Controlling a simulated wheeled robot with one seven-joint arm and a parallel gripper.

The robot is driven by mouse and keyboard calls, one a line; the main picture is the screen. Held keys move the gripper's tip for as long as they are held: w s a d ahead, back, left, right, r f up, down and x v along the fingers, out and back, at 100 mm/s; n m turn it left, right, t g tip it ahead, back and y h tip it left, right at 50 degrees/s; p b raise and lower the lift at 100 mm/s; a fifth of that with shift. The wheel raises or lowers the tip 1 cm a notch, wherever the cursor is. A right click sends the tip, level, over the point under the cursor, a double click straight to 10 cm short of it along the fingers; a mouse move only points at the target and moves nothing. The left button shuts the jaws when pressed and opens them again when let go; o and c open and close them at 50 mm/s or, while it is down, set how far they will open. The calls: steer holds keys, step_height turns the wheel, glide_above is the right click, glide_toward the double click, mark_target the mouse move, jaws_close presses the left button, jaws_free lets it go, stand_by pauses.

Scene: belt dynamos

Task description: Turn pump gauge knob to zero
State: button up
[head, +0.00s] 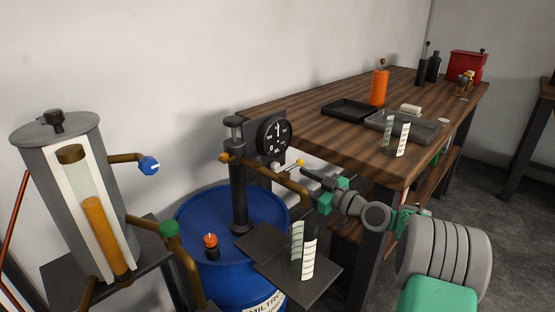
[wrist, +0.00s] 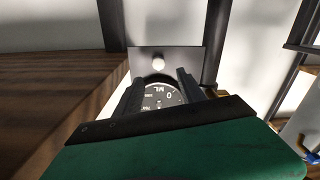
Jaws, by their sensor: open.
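The pump gauge (head: 274,138) has a round black dial with white marks and stands on the dark pump column above the blue drum. In the wrist view its dial (wrist: 164,95) appears upside down, with "0" and "ML" readable, partly hidden by my fingers. A pale round knob (wrist: 158,62) shows on a grey plate just beyond the dial. My gripper (wrist: 159,79) is open, with its two dark fingers on either side of the dial and the knob ahead between the tips; I see no contact. In the head view my gripper (head: 307,177) is just right of and below the gauge.
The pump column (head: 238,185) and its brown spout stand on the blue drum (head: 190,222). A wooden workbench (head: 350,140) with trays and an orange bottle (head: 379,87) is close behind my arm. A grey tank (head: 35,180) with a sight glass stands at left.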

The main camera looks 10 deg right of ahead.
mark_target(278, 167)
steer(key=x, duration=0.8)
steer(key=shift+w+d+b, duration=0.1)
steer(key=shift+b, duration=0.25)
jaws_close()
